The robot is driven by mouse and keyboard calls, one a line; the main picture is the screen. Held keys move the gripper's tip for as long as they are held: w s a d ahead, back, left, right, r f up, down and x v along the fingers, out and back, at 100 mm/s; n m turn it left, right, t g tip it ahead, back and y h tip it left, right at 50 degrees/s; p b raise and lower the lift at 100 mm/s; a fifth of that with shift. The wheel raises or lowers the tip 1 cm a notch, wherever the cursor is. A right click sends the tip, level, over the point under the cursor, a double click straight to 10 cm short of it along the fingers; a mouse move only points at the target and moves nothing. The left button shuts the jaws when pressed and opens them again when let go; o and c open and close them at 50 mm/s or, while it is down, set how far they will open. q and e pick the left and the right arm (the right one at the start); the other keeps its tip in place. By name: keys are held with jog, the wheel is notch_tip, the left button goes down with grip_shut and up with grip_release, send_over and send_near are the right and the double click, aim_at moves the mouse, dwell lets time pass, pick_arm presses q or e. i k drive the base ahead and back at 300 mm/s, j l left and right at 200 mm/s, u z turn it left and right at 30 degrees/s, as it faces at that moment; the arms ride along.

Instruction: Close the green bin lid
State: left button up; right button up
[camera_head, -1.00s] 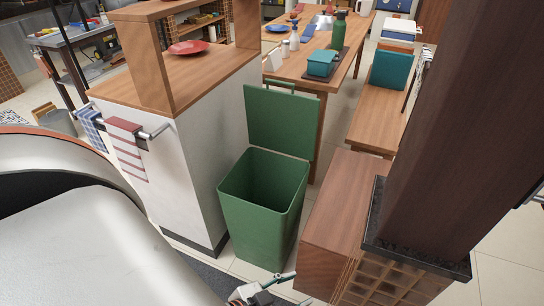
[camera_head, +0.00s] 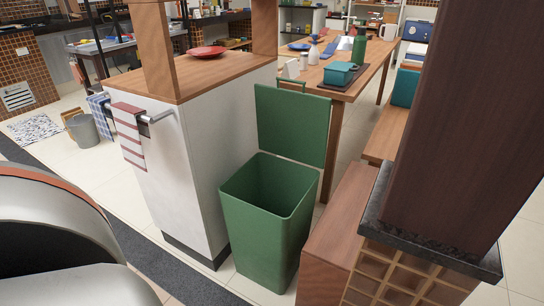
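The green bin (camera_head: 262,225) stands on the floor between the white cabinet and a wooden block. Its green lid (camera_head: 293,124) is raised upright at the back, with a handle bar at its top edge. The bin's inside shows and looks empty. Neither gripper is in view now. A large pale, rounded arm part of mine fills the lower left.
The white cabinet (camera_head: 181,160) with a wooden top and a towel rail stands left of the bin. A wooden block (camera_head: 334,222) and a dark pillar (camera_head: 455,130) crowd its right. A table (camera_head: 350,85) with dishes stands behind. Tiled floor is clear in front of the cabinet.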

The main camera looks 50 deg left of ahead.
aim_at(294, 125)
jog(key=u, duration=1.25)
jog(key=i, duration=0.1)
jog(key=j, duration=0.05)
